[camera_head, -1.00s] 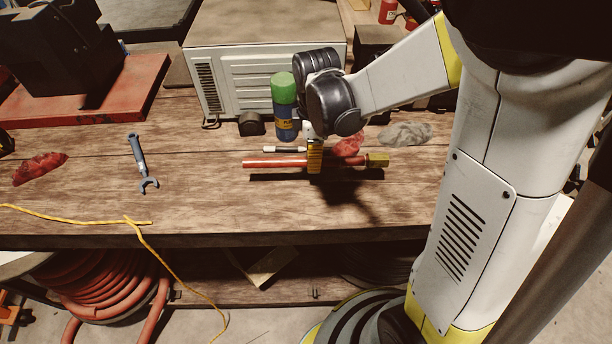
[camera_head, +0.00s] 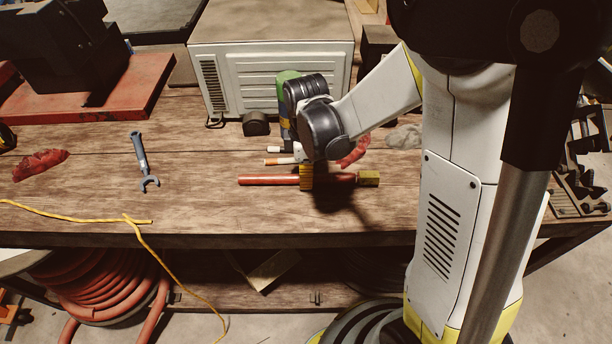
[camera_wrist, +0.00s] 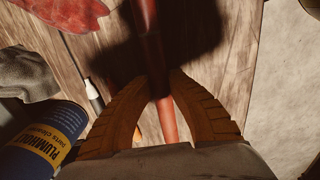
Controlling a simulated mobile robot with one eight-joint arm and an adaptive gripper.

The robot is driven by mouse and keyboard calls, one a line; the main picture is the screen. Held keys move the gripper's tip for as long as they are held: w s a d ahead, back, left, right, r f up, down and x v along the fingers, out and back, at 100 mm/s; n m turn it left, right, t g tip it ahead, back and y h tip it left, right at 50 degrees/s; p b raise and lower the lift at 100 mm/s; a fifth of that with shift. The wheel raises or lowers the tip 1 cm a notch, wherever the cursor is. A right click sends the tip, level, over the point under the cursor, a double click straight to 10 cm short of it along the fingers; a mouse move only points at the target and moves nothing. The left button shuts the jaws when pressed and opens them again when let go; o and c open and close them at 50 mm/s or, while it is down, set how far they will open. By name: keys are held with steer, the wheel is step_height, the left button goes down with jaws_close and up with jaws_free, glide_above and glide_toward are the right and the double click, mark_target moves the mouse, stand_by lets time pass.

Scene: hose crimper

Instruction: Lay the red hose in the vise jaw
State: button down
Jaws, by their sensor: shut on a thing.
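The red hose (camera_head: 265,180) lies level, left to right, over the middle of the workbench, with a brass-coloured fitting (camera_head: 368,178) on its right end. My gripper (camera_head: 306,178) is shut on the hose near its middle, its ribbed yellow fingers on either side. In the wrist view the hose (camera_wrist: 146,25) runs up between the two fingertips (camera_wrist: 158,85). I cannot tell whether the hose touches the bench. A dark metal fixture (camera_head: 580,180) is partly in view at the right edge; it may be the vise, but its jaw is not clear.
A white box (camera_head: 270,75) stands at the back. A wrench (camera_head: 142,160), a red rag (camera_head: 40,164) and a yellow cord (camera_head: 70,217) lie left.

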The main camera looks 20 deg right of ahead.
steer(key=shift+f, duration=0.25)
steer(key=c, duration=1.4)
jaws_free()
steer(key=shift+r, duration=0.1)
step_height(320, 180, up, 13)
steer(key=p, duration=0.4)
steer(key=s+d+r+m+t, duration=0.1)
steer(key=s+r+m+t, duration=0.1)
steer(key=m, duration=0.3)
steer(key=s+d+r+m+t, duration=0.1)
steer(key=s+r+m+t, duration=0.1)
steer(key=s+m, duration=0.3)
steer(key=s+d+r+m+t, duration=0.1)
steer(key=s+r+m+t, duration=0.2)
steer(key=s+r+m, duration=0.1)
steer(key=shift+s+d+r+m, duration=0.15)
steer(key=shift+d+r+m, duration=0.15)
steer(key=shift+d+m, duration=0.1)
steer(key=shift+f, duration=0.1)
